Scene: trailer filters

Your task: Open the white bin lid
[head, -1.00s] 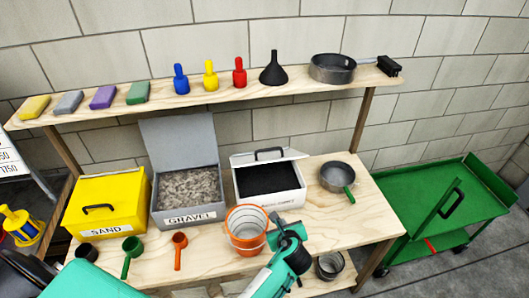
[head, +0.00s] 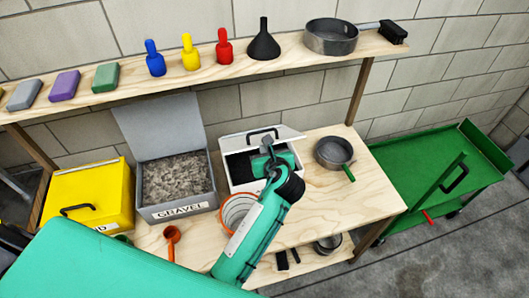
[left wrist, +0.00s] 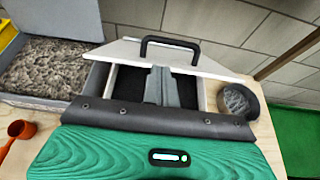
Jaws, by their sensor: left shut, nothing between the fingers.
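The white bin (head: 243,183) stands on the wooden table, with dark contents showing inside. Its white lid (head: 286,132) with a black handle (head: 263,131) is partly raised at the back, leaving the front part of the bin uncovered. The lid (left wrist: 215,59) and handle (left wrist: 170,40) also show in the left wrist view. My left gripper (head: 268,148) is shut and empty, over the bin's opening near the lid's front edge. In the left wrist view its fingers (left wrist: 160,74) reach up to that edge; I cannot tell whether they touch it. My right gripper is not in view.
The open grey gravel bin (head: 178,185) and yellow bin (head: 88,198) stand to the left. A grey pan (head: 333,152) is at the right. An orange bucket (head: 236,209) is partly behind my arm. A shelf (head: 215,68) runs above the table.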

